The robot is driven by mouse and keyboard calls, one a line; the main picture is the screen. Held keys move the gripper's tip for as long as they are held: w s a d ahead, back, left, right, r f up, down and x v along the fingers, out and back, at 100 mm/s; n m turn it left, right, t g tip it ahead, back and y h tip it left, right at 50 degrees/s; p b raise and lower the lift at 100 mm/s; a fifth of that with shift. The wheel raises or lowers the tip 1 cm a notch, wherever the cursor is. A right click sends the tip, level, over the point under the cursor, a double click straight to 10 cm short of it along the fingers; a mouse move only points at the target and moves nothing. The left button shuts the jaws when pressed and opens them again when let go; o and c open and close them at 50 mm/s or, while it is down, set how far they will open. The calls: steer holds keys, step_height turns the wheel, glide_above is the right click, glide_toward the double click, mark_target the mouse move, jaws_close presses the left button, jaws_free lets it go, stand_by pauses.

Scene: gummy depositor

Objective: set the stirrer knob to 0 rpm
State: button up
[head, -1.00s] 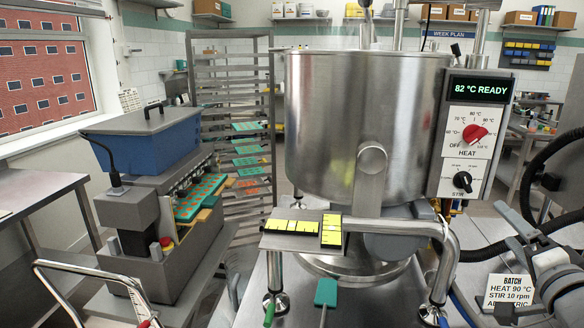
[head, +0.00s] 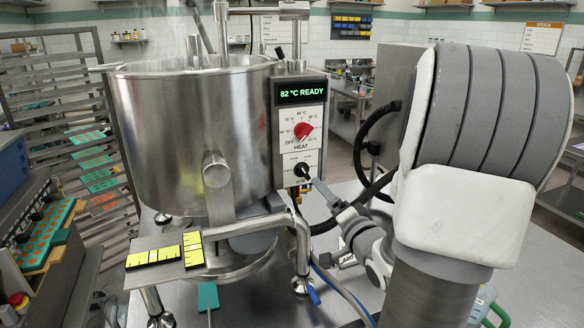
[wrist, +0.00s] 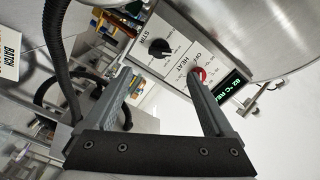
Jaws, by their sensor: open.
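The stirrer knob (head: 302,170) is a small black dial on the white control panel, below the red heat knob (head: 303,131). In the wrist view the stirrer knob (wrist: 160,48) sits beyond the fingertips, near the label STIR, and the heat knob (wrist: 201,75) is by the right finger. The stirrer knob's setting is too small to read. My gripper (head: 318,187) is in front of the panel, just below and right of the stirrer knob. In the wrist view my gripper (wrist: 158,76) is open, with nothing between its fingers.
The steel kettle (head: 190,130) stands left of the panel. Its display (head: 301,93) reads 82 °C READY. A bent steel pipe (head: 290,225) is below the panel. Black hoses (head: 362,150) run close on the right. A batch card (wrist: 9,52) shows at the wrist view's left.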

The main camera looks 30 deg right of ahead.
mark_target(306, 175)
steer(key=x, duration=1.1)
steer(key=shift+w+p, duration=0.3)
steer(key=shift+p, duration=0.1)
steer(key=shift+c, duration=0.3)
steer(key=c, duration=1.3)
steer(key=shift+n+b, duration=0.3)
steer(key=shift+b, duration=0.05)
